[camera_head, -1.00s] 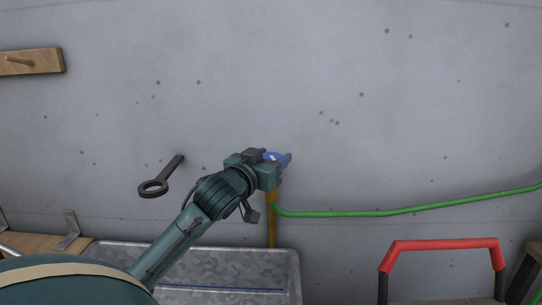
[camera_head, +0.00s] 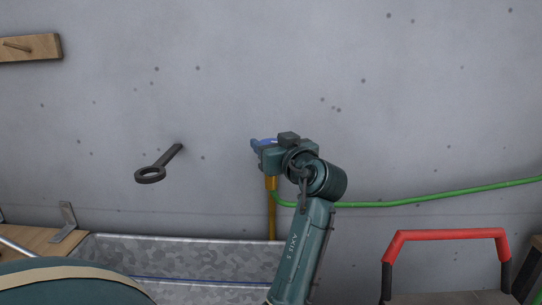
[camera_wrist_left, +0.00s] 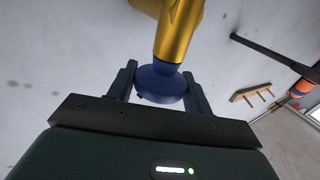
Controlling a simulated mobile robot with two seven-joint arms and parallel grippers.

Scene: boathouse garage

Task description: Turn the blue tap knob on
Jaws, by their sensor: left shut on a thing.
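The blue tap knob (camera_head: 266,142) shows in the head view at the wall, mostly hidden behind my left gripper (camera_head: 262,145). In the left wrist view the round blue knob (camera_wrist_left: 161,84) sits between the two dark fingers of my left gripper (camera_wrist_left: 160,85), which is shut on it. The brass tap body (camera_wrist_left: 178,30) joins the knob in that view. In the head view its brass pipe (camera_head: 271,210) runs down below the gripper. My left wrist is on the right side of the knob. My right gripper is in neither view.
A green hose (camera_head: 430,196) runs right from the tap. A galvanised trough (camera_head: 190,258) stands below. A red handle (camera_head: 445,234) stands at lower right. A wooden peg rail (camera_head: 30,48) hangs upper left.

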